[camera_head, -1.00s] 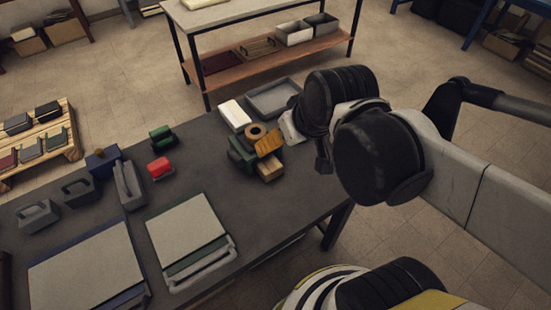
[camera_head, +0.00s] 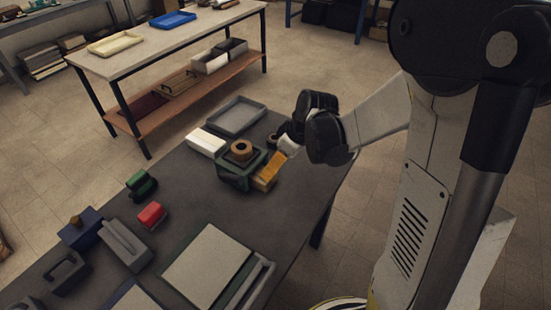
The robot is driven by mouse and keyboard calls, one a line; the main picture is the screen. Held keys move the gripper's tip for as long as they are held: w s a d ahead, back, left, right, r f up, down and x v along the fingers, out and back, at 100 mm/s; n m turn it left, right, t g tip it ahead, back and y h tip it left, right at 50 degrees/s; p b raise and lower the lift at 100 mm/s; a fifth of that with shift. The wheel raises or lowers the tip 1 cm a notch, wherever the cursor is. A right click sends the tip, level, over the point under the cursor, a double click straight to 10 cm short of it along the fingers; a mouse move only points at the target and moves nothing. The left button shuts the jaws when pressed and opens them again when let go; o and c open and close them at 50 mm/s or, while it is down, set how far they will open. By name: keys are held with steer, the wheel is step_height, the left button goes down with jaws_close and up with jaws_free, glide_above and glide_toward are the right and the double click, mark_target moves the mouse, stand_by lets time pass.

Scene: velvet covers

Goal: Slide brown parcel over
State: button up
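The thing that best fits the brown parcel is a small yellow-brown block (camera_head: 264,179) on the dark table (camera_head: 205,205). It sits against the right side of a dark green holder (camera_head: 233,176) that has a tan ring-shaped roll (camera_head: 241,149) on top. My gripper (camera_head: 281,143) is at the end of my arm, just behind and to the right of the block. Its fingers are small and largely hidden by the black wrist, so I cannot tell whether they are open or touch the block.
A white block (camera_head: 206,142) and a grey tray (camera_head: 236,117) lie behind the holder. A red item (camera_head: 152,215) and a green item (camera_head: 141,185) stand to the left. Grey flat boards (camera_head: 208,266) lie in front. The table's right edge is close to the block.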

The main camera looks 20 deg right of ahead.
mark_target(254, 179)
steer(key=b+x, duration=0.4)
steer(key=x, duration=0.6)
steer(key=shift+w+f+b, duration=0.1)
steer(key=shift+f+b, duration=0.2)
steer(key=shift+f, duration=0.05)
steer(key=c, duration=1.5)
